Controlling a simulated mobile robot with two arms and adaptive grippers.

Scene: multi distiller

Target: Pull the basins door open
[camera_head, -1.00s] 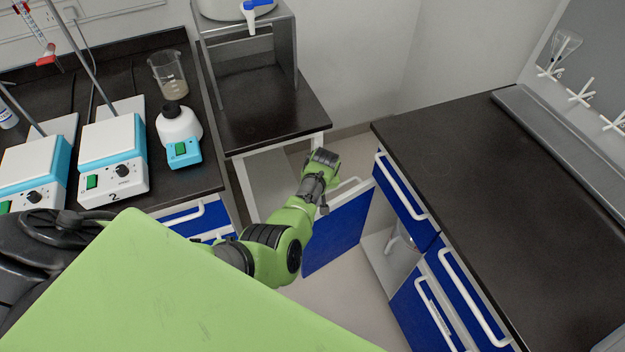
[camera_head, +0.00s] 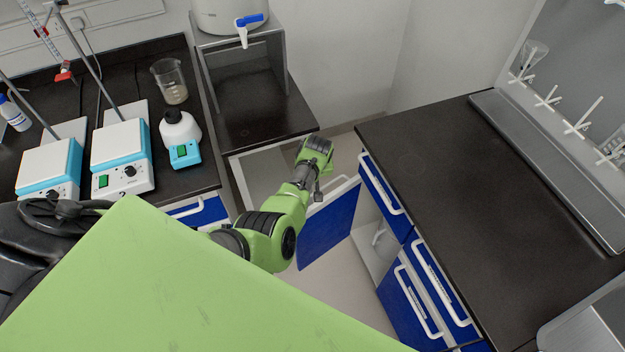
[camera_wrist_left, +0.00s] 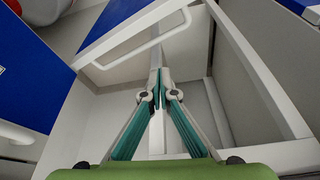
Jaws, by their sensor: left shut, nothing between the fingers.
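The basin cabinet's blue door (camera_head: 331,228) stands swung open below the dark right-hand bench, with its lower cabinet space partly visible beside it. My left gripper (camera_head: 316,165) reaches over the door's upper edge area in the head view, and its fingertips are hidden there. In the left wrist view my left gripper (camera_wrist_left: 158,76) is shut and empty, its fingertips together in front of pale cabinet panels. A white bar handle (camera_wrist_left: 140,42) shows just above the fingers; contact with it cannot be told. My right gripper is out of view.
The right bench (camera_head: 455,190) has blue drawers (camera_head: 382,186) with white handles beneath. The left bench carries hotplates (camera_head: 122,157), a beaker (camera_head: 171,82) and a white bottle (camera_head: 180,130). A metal stand (camera_head: 243,75) is at the back. Some floor shows between the benches.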

